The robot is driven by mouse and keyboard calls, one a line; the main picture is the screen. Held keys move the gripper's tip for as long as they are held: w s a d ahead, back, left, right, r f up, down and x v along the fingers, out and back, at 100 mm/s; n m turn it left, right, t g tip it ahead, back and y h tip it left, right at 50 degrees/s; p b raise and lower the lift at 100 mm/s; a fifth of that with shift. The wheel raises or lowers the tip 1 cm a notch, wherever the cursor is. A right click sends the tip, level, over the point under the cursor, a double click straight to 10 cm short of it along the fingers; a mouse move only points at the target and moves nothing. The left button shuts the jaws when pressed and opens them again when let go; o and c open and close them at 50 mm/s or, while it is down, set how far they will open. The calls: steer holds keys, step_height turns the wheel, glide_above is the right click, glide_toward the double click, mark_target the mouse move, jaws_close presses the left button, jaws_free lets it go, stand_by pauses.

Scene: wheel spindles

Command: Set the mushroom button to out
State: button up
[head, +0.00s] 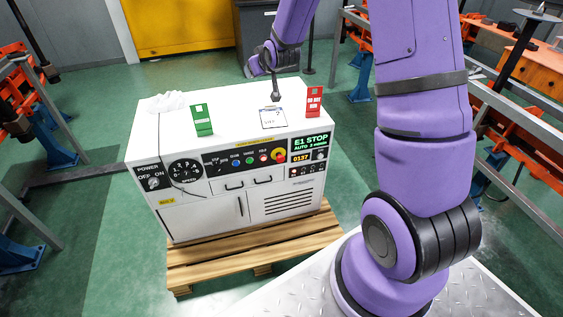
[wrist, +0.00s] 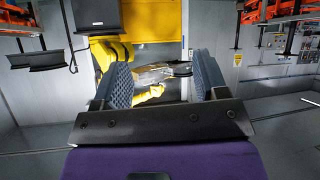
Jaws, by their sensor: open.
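The mushroom button (head: 278,155) is a red cap on a yellow surround, on the upper front panel of the white console (head: 228,207). It is too small in the head view to tell whether it is in or out. The button does not show in the wrist view.
A knob and small buttons line the panel. The console stands on a wooden pallet (head: 215,261). Orange fixtures flank it.

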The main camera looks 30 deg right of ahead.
steer(key=w+d+f+t, duration=0.1)
steer(key=w+d+f, duration=0.1)
steer(key=f, duration=0.5)
steer(key=w+d+f+t, duration=0.1)
steer(key=w+d+f, duration=0.15)
steer(key=f, duration=0.45)
steer(key=m+t+h, duration=0.4)
glide_toward(281, 159)
steer(key=x, duration=0.9)
steer(key=shift+w+f, duration=0.1)
steer(key=shift+f, duration=0.05)
